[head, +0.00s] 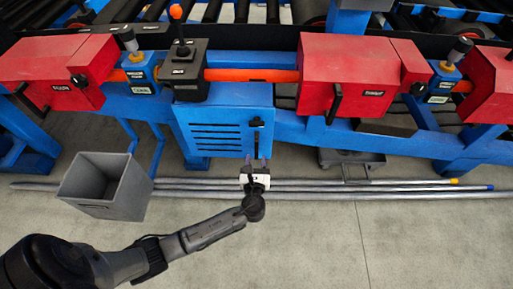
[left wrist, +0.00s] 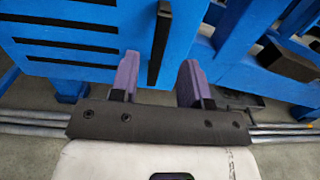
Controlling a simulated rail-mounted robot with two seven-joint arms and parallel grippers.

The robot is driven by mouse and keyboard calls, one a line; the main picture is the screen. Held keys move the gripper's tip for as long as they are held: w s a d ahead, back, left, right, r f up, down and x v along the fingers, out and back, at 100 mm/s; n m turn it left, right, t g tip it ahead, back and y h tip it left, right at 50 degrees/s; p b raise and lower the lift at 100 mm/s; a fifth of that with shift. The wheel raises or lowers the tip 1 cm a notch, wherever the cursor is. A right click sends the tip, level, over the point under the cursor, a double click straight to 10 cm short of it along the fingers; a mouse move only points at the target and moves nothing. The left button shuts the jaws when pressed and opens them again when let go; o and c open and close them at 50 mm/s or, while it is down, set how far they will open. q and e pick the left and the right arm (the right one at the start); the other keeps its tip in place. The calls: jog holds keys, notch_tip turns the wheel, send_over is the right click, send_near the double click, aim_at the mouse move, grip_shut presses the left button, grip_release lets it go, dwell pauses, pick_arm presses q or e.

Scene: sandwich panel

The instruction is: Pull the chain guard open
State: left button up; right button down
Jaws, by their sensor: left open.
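The chain guard (head: 212,128) is a blue panel with black slots, hanging on the blue frame in the middle of the head view; it looks closed. It also fills the upper left of the left wrist view (left wrist: 60,68). Its upright black handle (head: 256,138) is near the panel's right edge. My left gripper (head: 256,163) is open with purple fingers, just below the handle in the head view. In the left wrist view, the handle (left wrist: 160,45) appears between the open fingertips (left wrist: 158,72); I cannot tell how deep it sits. My right gripper is out of view.
A grey open bin (head: 105,185) stands on the floor at left. Long metal pipes (head: 400,190) lie on the floor under my left gripper. Red housings (head: 360,75) and a black lever box (head: 185,70) sit above on the rail. The floor in front is clear.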

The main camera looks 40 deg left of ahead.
aim_at(256, 147)
pick_arm(q)
jog(key=b+x, duration=0.2)
jog(key=x, duration=0.3)
jog(key=shift+w, duration=0.15)
jog(key=shift+x, duration=0.85)
jog(key=c, duration=0.3)
grip_shut()
